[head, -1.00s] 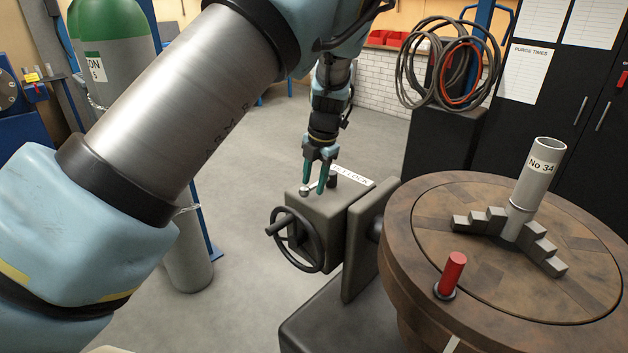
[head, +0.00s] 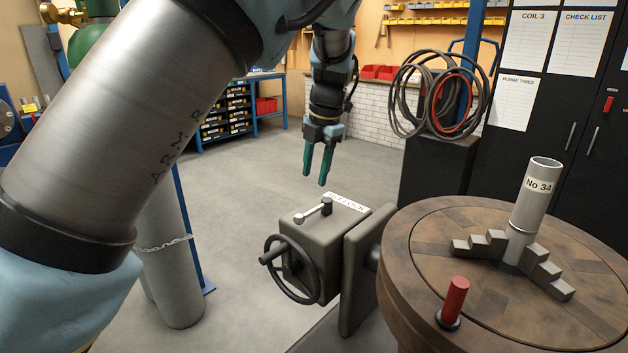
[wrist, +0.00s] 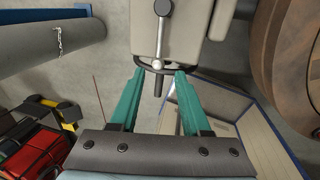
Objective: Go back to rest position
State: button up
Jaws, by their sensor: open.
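My gripper (head: 317,182) hangs in mid-air in the head view, its two teal fingers pointing down. It is open and empty, above and apart from a grey gearbox (head: 318,235) that carries a label whose text is partly readable as "LOCK". A small lever with a pale ball end (head: 313,211) sits on the box top. In the wrist view the fingers (wrist: 158,85) are spread apart, with the lever (wrist: 161,35) beyond and between them. A dark handwheel (head: 292,268) is on the box's front face.
A round brown table (head: 405,285) at the right bears a grey pipe marked "No 34" (head: 530,200), stepped jaws and a red handle (head: 456,300). A grey cylinder (head: 170,270) stands at the left. Hoses (head: 400,95) hang at the back. Open floor lies behind the gripper.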

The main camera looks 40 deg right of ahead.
dwell(0.4)
jog(key=w+a+f+m+g, duration=0.15)
jog(key=w+a+m, duration=0.3)
jog(key=a, duration=0.85)
jog(key=w+a+f+m, duration=0.2)
jog(key=w+a+m, duration=0.25)
jog(key=a, duration=0.85)
jog(key=s+a+f+m, duration=0.1)
jog(key=s+a+m, duration=0.3)
jog(key=a, duration=0.6)
jog(key=s+a+m, duration=0.5)
jog(key=a+m, duration=0.3)
jog(key=a, duration=0.3)
jog(key=shift+s+a+f+m+t+h, duration=0.2)
jog(key=shift+s+f+m+t+h, duration=0.1)
jog(key=shift+f+t, duration=0.15)
jog(key=shift+o, duration=0.8)
